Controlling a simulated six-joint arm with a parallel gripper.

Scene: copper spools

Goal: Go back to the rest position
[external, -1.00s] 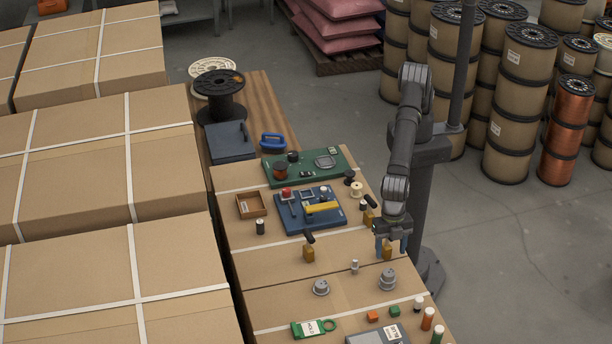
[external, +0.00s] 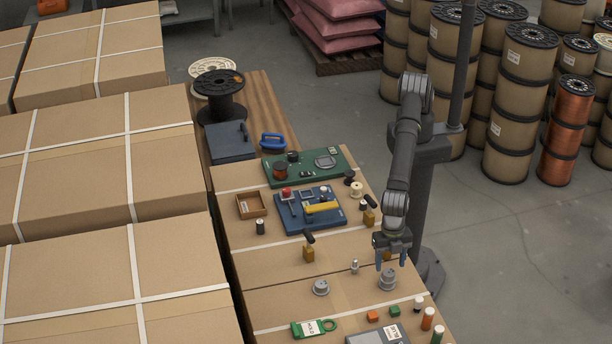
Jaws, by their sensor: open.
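My gripper (external: 391,262) hangs at the right side of the cardboard-topped work surface (external: 265,268), with its blue fingers pointing down. It is open, and I see nothing held between the fingers. The fingers show above and just behind a grey metal weight (external: 387,280) in the picture; I cannot tell the exact height between them. A small brown block behind the fingers is mostly hidden by the gripper.
A blue board (external: 322,221) with a yellow-handled tool and a green board (external: 330,165) lie further back. Another grey weight (external: 321,287), a brown bottle-like piece (external: 308,252) and a small silver piece (external: 355,267) stand to the left. Large cartons (external: 100,160) fill the left.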

